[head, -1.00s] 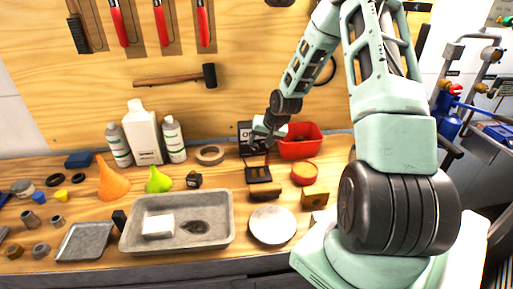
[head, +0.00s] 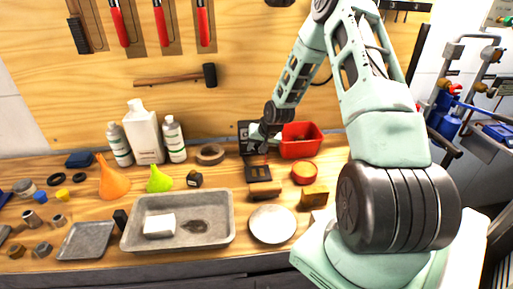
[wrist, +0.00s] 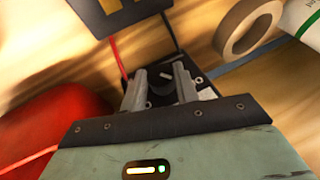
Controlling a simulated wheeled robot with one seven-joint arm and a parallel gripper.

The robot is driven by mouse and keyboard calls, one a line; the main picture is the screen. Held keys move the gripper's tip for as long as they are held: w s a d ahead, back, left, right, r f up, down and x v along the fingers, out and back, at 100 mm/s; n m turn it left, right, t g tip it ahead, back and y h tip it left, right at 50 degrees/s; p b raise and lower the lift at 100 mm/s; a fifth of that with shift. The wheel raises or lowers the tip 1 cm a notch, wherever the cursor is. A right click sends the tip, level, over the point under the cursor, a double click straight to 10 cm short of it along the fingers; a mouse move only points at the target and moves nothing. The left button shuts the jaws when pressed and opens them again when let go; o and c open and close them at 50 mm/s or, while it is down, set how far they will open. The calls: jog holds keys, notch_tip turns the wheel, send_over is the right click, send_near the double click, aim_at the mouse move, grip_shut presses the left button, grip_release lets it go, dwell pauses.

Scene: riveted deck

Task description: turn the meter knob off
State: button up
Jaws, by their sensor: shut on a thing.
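The meter (head: 246,131) is a dark upright box at the back of the bench, left of the red bin. My gripper (head: 259,139) is at its front and hides much of its face. In the wrist view, the two grey fingers of my gripper (wrist: 161,78) stand at the meter (wrist: 205,93), closed on the knob (wrist: 163,78). The knob is dark with a pale mark and shows only partly between the fingers. Its setting cannot be read.
The red bin (head: 301,140) stands close to the right of my gripper. A tape roll (head: 210,154) lies to the left. A dark piece with two square openings (head: 258,172) lies in front. A red lead (wrist: 119,58) runs near the fingers.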

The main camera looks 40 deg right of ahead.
jog(key=shift+a+f+h+b, duration=0.15)
jog(key=shift+h+b, duration=0.15)
jog(key=shift+b, duration=0.2)
jog(key=shift+g, duration=0.3)
jog(key=shift+h, duration=0.3)
jog(key=o, duration=1)
jog(key=shift+r, duration=0.2)
